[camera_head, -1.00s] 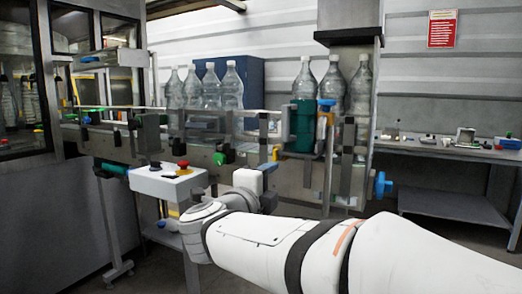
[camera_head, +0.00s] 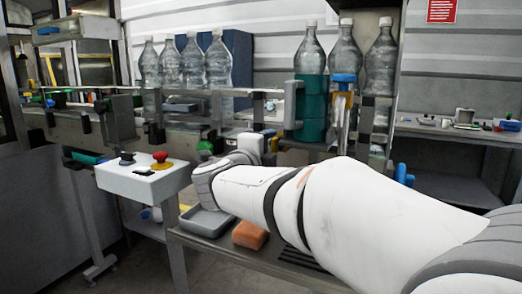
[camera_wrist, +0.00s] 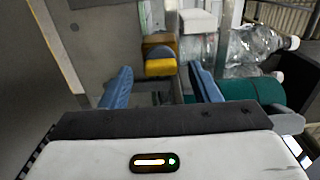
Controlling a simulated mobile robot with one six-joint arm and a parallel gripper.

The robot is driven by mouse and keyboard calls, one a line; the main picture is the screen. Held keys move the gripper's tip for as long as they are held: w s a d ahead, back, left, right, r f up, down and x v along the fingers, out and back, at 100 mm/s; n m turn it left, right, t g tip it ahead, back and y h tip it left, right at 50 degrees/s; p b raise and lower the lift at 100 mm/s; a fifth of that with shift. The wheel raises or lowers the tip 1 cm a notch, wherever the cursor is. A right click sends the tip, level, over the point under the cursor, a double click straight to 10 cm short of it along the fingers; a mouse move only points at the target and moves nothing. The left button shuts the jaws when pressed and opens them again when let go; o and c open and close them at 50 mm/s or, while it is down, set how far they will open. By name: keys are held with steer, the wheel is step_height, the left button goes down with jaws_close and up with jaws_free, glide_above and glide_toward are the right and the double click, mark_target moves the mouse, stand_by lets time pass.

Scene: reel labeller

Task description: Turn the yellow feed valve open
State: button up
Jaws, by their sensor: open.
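In the wrist view a yellow block (camera_wrist: 161,67) with a brownish part behind it stands out from a grey surface; it looks like the yellow feed valve's handle. My gripper (camera_wrist: 160,70) is open, with one blue finger to each side of the yellow block in the picture. I cannot tell whether the fingertips reach it in depth, and no contact shows. In the head view my arm and wrist hide the fingers beside the machine's front. The valve cannot be clearly picked out there.
A teal roll (camera_head: 309,108) and a blue-capped yellow-orange part (camera_head: 343,101) stand close by, before clear bottles (camera_head: 382,60). A control box (camera_head: 143,180) with a red button is at left. A grey tray (camera_head: 207,222) and orange block (camera_head: 250,235) lie below my arm.

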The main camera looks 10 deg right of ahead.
steer(key=shift+w+d, duration=0.35)
steer(key=shift+w, duration=0.1)
steer(key=c, duration=1)
